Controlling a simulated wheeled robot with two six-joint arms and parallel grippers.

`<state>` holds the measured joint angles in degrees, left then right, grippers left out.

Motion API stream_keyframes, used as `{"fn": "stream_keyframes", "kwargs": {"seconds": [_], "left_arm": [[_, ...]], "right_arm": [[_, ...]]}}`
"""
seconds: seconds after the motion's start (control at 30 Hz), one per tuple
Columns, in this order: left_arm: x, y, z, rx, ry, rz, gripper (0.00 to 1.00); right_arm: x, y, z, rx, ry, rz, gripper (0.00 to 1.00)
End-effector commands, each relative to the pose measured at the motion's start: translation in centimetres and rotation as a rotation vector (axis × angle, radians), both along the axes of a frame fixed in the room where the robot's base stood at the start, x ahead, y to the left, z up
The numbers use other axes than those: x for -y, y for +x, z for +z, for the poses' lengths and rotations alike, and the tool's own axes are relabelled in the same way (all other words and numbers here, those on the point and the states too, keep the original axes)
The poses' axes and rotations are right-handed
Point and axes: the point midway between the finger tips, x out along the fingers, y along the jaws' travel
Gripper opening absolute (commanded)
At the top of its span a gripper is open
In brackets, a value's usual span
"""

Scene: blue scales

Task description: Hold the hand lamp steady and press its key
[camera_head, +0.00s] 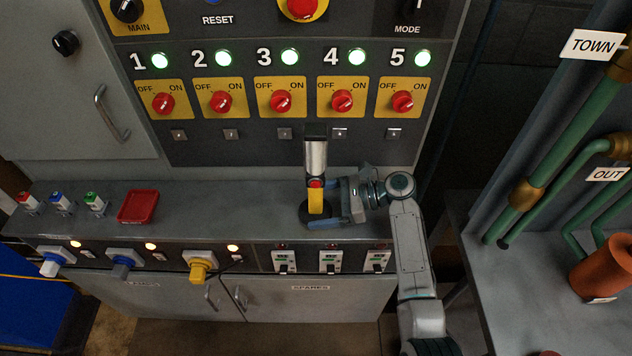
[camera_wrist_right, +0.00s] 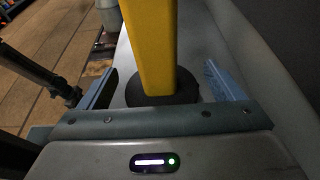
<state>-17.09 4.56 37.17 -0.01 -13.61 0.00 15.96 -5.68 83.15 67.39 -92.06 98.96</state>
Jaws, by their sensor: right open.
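The hand lamp (camera_head: 316,163) stands upright on the grey ledge, with a silver head, a yellow handle and a dark round base. Its key looks like the small red button (camera_head: 316,184) at the top of the yellow part. My right gripper (camera_head: 325,205) reaches in from the right at the height of the lower handle. It is open, with its fingers on either side of the yellow handle. In the right wrist view the yellow handle (camera_wrist_right: 152,50) rises between the two blue fingers, with gaps visible on both sides. My left gripper is not in view.
A red tray (camera_head: 138,207) and several small coloured plugs (camera_head: 60,201) lie on the ledge to the left. A panel with several red switches (camera_head: 281,102) rises behind the lamp. Green pipes (camera_head: 560,130) stand at the right. The ledge between tray and lamp is clear.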

Motion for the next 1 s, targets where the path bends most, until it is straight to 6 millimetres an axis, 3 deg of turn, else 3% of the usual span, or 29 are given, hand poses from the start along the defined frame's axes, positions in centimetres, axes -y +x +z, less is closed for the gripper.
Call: {"fn": "stream_keyframes", "kwargs": {"seconds": [0.23,0.5,0.6,1.0], "left_arm": [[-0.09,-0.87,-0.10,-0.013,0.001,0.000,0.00],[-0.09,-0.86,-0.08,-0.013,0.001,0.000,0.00],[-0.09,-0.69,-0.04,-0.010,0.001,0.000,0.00],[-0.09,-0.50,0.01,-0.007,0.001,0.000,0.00]], "right_arm": [[-0.04,0.00,-0.04,0.000,0.000,0.000,0.85],[-0.01,0.00,-0.03,0.000,0.000,0.000,0.32],[-0.01,0.01,-0.03,0.000,0.000,0.000,0.18],[-0.01,0.01,-0.01,0.001,0.000,-0.001,0.18]]}}
